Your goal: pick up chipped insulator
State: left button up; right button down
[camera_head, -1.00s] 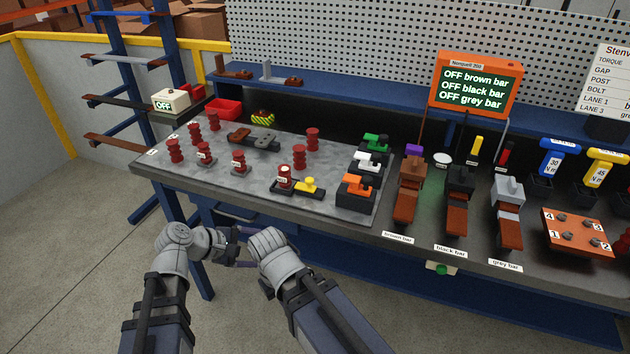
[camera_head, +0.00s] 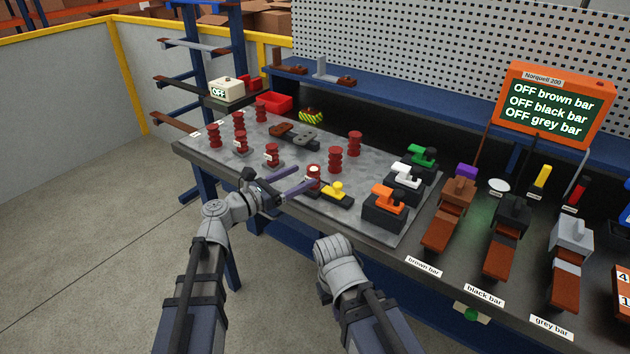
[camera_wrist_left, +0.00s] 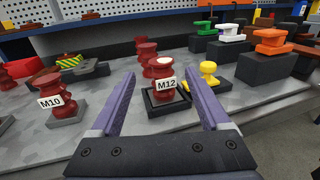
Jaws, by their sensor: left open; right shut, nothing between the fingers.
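A dark red insulator labelled M12 stands upright in a black holder on the grey bench mat; it shows in the head view (camera_head: 314,171) and the left wrist view (camera_wrist_left: 163,91). It has a pale patch on its top, which may be the chip; I cannot tell for sure. My left gripper (camera_head: 305,176) is open, its two purple fingers pointing at the M12 insulator, which appears between them in the wrist view. Nothing is gripped. My right gripper (camera_head: 328,276) is low, in front of the bench, shut and empty; its fingers are mostly hidden by the wrist.
A yellow clamp (camera_head: 337,191) sits beside the M12 insulator. The M10 insulator (camera_wrist_left: 65,97) stands to its left. Several other red insulators (camera_head: 335,157) stand around. Orange, white and green clamp blocks (camera_head: 385,207) are to the right. A red bin (camera_head: 273,103) is behind.

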aim_at(308, 174)
pick_arm(q)
jog(key=shift+x, duration=2.6)
jog(key=shift+s, duration=0.15)
grip_shut()
